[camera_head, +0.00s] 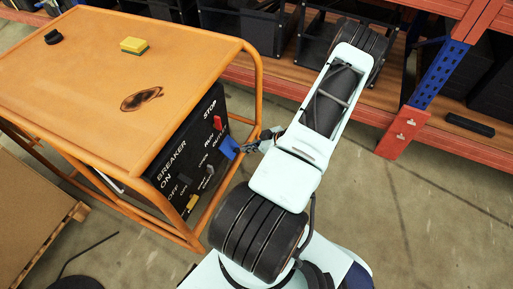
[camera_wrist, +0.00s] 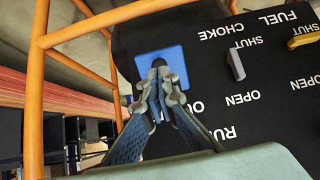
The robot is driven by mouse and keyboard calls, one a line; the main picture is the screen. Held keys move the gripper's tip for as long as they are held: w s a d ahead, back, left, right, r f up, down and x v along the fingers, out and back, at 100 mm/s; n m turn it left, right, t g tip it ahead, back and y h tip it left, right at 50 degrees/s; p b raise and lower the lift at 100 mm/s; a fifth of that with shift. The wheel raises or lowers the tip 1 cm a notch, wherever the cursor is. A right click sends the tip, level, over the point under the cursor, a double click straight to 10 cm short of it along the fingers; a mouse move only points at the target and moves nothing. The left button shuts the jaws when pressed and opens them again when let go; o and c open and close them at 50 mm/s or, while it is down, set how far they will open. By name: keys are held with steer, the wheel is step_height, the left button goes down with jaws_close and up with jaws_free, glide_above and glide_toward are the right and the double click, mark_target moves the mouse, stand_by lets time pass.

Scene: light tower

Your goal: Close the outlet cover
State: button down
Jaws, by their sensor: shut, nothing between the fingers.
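A blue square piece, which looks like the outlet cover (camera_head: 229,148), is at the black control panel (camera_head: 181,160) of the orange-framed generator. It shows in the wrist view too (camera_wrist: 145,60), with a dark spot near its middle, partly behind my fingers. My gripper (camera_head: 255,142) is shut and empty. In the wrist view its fingertips (camera_wrist: 160,66) overlap the blue piece. I cannot tell whether they touch it. In the head view the blue piece seems to stand out from the panel, but how far open it is, I cannot tell.
Orange bars (camera_wrist: 90,22) frame the panel close to my gripper. The panel carries a red switch (camera_head: 217,123) and a grey lever (camera_wrist: 236,65). A yellow sponge (camera_head: 134,45) and a burn mark (camera_head: 141,99) are on the generator top. Orange shelving (camera_head: 402,130) stands behind.

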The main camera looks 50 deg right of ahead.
mark_target(239, 151)
steer(key=shift+x, duration=1.25)
steer(key=shift+f+b, duration=0.35)
steer(key=shift+b, duration=0.3)
steer(key=shift+t, duration=0.3)
